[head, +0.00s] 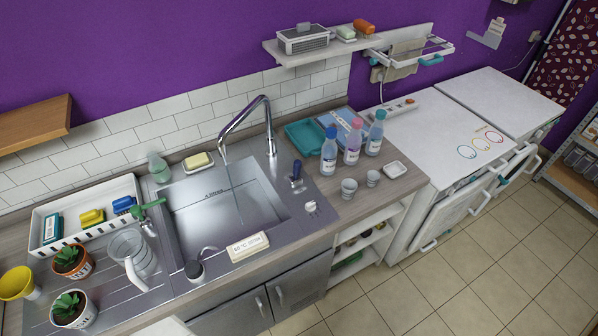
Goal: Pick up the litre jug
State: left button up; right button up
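The litre jug (128,246) looks like a clear grey pitcher with a pale handle on its near right side. It stands upright on the ribbed metal drainboard (112,303), left of the sink basin (225,205). Its inside looks empty, though I cannot be sure. Neither of my grippers shows in the head view, and nothing is holding the jug.
Potted plants (71,308) and a yellow cup (17,283) stand left of the jug. A white tray (40,222) with sponges and a green-handled brush (150,204) lie behind it. Bottles (329,155) are farther right.

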aim_at(127, 248)
jog(key=u, duration=1.85)
